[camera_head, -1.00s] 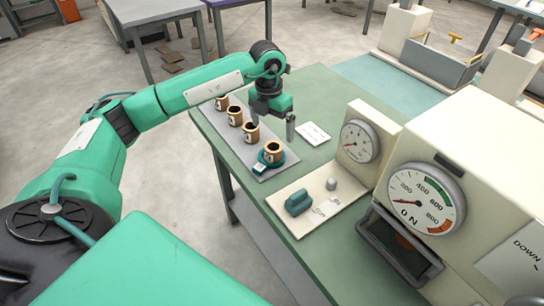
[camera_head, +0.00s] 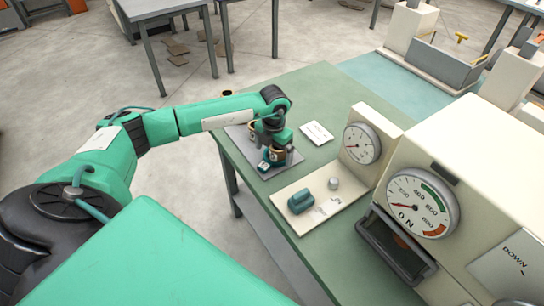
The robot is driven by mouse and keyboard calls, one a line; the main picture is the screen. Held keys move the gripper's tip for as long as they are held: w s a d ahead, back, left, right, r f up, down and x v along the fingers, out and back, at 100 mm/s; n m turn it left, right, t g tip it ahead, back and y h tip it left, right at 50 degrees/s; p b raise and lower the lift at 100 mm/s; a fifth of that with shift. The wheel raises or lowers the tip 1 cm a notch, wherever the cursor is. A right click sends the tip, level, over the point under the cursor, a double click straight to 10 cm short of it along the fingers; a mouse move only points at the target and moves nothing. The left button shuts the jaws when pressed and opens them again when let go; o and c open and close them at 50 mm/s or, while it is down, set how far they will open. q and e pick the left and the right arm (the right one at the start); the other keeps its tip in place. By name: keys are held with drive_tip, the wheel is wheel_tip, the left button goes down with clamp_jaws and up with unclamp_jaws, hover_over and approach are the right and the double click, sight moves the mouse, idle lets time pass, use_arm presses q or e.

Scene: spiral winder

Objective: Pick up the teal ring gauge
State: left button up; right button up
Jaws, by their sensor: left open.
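The teal ring gauge (camera_head: 264,165) is low at the near end of a grey tray (camera_head: 291,160) on the green table. It is by the foot of a brown-gold spool (camera_head: 277,155), and a small white label shows on its near side. My left gripper (camera_head: 271,150) is open, pointing down right over this spool and ring. It hides much of both, so I cannot tell whether the fingers touch the ring. My right gripper is not in view.
Another brown spool (camera_head: 252,127) stands behind my gripper; my arm covers most of the row. A white card (camera_head: 316,133) lies to the right. A cream panel with a teal knob (camera_head: 301,203) and the cream gauge machine (camera_head: 437,185) stand nearer and right.

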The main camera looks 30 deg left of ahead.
use_arm(q)
drive_tip(key=shift+f, duration=0.8)
drive_tip(key=c, duration=1.2)
drive_tip(key=shift+o, duration=0.2)
drive_tip(key=shift+r, duration=0.1)
